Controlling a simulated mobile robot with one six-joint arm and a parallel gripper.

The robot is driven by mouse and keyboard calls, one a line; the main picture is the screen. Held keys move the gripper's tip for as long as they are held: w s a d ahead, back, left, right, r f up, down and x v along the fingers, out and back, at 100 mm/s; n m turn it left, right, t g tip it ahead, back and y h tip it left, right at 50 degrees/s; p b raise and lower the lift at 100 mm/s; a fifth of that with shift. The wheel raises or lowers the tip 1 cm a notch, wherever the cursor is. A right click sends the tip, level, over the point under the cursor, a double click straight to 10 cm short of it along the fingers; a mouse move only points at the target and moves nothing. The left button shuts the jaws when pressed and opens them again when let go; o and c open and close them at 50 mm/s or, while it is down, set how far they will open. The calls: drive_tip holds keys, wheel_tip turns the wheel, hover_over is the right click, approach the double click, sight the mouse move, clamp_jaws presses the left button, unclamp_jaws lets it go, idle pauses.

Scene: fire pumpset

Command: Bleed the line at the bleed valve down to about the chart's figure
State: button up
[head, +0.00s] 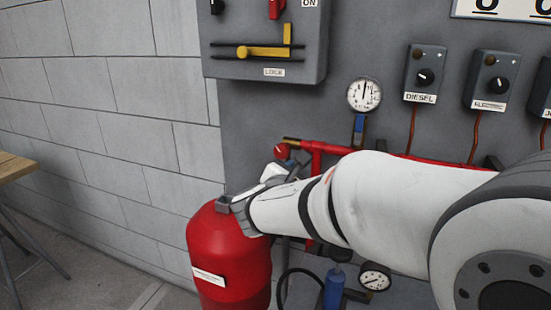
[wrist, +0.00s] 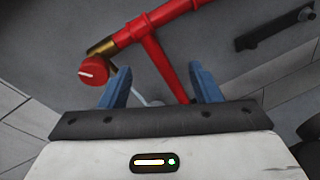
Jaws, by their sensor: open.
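The red round knob (head: 281,151) with a white mark, likely the bleed valve, sits beside a brass end piece (head: 291,140) on the red pipe (head: 335,149). In the wrist view the knob (wrist: 93,70) is left of my gripper (wrist: 160,70), outside the left finger. My gripper's two blue fingers are apart with nothing held between them; the red branch pipe passes behind the gap. The white-faced gauge (head: 364,95) above the pipe has its needle pointing roughly up. A white sign (head: 500,10) is cut off at the top; I cannot tell whether it is the chart.
A red cylinder (head: 228,250) stands below my arm. A grey box with a yellow lever (head: 262,52) hangs upper left. Labelled switch boxes, including DIESEL (head: 425,75), are on the right. A lower gauge (head: 375,277) is near my arm. A table (head: 15,166) stands far left.

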sight(280, 152)
drive_tip(key=w+a+r+n+t+y, duration=0.1)
drive_tip(key=w+a+n+t+y, duration=0.15)
drive_tip(key=a+n, duration=0.35)
drive_tip(key=shift+m+t, duration=0.35)
drive_tip(key=shift+m, duration=0.25)
drive_tip(key=x, duration=0.4)
drive_tip(key=a+x, duration=0.1)
drive_tip(key=x, duration=0.2)
drive_tip(key=shift+w+r, duration=0.25)
